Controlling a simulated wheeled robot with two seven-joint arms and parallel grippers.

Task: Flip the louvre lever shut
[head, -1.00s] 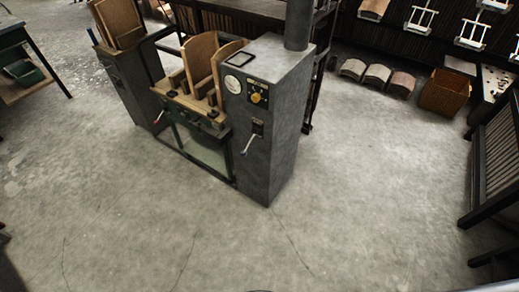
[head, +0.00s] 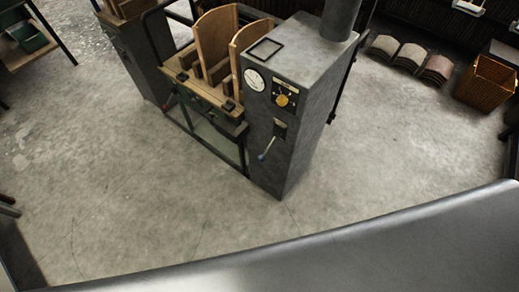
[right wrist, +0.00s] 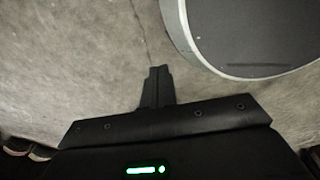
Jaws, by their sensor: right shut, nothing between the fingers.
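A lever with a pale handle (head: 268,148) sticks out of the front of a grey cabinet (head: 282,100) in the head view. The handle slants down and to the left from a dark mount. A white dial and a yellow knob sit above it. Whether this is the louvre lever I cannot tell for sure. My right gripper (right wrist: 158,72) shows in the right wrist view, its fingers together and empty above the concrete floor, touching nothing. My left gripper is in neither view.
Curved wooden boards (head: 216,38) stand in the machine left of the cabinet. A brown crate (head: 486,82) and stacked curved pieces (head: 411,56) are at the back right. Open concrete floor (head: 150,215) lies in front. A green bin (head: 28,36) is at the far left.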

